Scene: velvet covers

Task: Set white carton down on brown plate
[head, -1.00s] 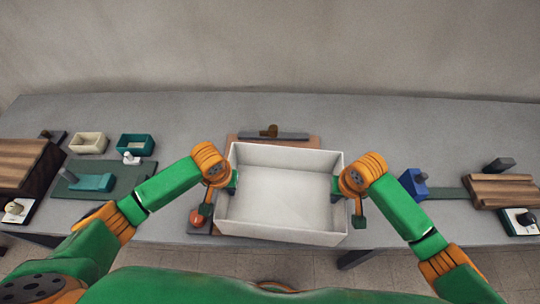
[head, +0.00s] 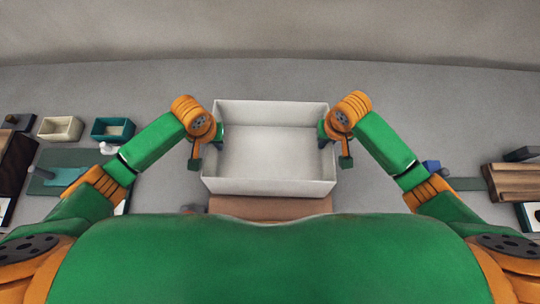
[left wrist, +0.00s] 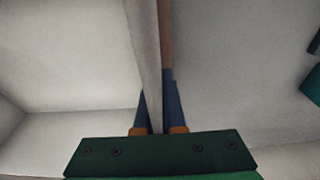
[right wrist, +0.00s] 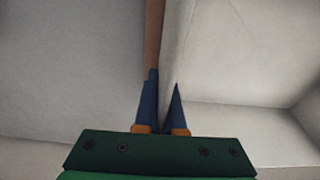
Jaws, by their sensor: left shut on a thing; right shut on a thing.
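The white carton (head: 268,187), a wide open-topped empty box, is held between my two grippers. My left gripper (head: 219,135) is shut on its left wall, which runs between the fingers in the left wrist view (left wrist: 145,45). My right gripper (head: 323,135) is shut on its right wall, which also shows in the right wrist view (right wrist: 172,50). The brown plate (head: 265,207) shows as a strip below the carton's near side; the carton hides the rest. I cannot tell whether the carton touches it.
A cream tray (head: 60,128) and a teal tray (head: 113,129) stand at the left, near a dark green mat (head: 75,158). A blue block (head: 431,167) and a brown ribbed board (head: 515,181) lie at the right. The grey table behind the carton is clear.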

